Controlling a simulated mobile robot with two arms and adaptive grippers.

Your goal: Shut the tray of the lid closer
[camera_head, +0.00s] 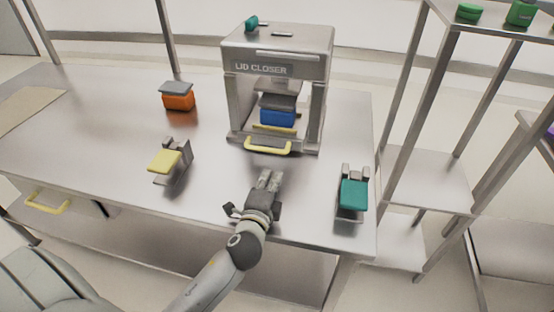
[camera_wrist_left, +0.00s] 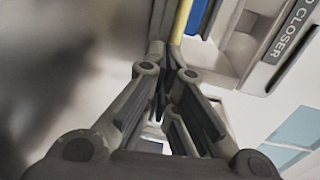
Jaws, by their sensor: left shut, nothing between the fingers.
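The lid closer (camera_head: 277,52) is a grey metal box-shaped machine at the back of the table. Its tray (camera_head: 266,140) sticks out a little at the front and has a yellow handle (camera_head: 267,149). A blue bin (camera_head: 278,116) with a grey top sits inside the machine. My left gripper (camera_head: 270,177) is shut and empty, just in front of the tray handle and pointing at it. In the left wrist view the shut fingertips (camera_wrist_left: 164,72) are near the yellow handle (camera_wrist_left: 181,20), with part of the blue bin (camera_wrist_left: 199,18) beyond. Whether they touch it is unclear. My right gripper is not in view.
An orange bin (camera_head: 178,98) with a grey lid stands at the back left. A yellow-topped item (camera_head: 165,162) is front left, and a teal-topped item (camera_head: 353,194) is right of my gripper. A shelf rack (camera_head: 428,178) stands beyond the table's right edge.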

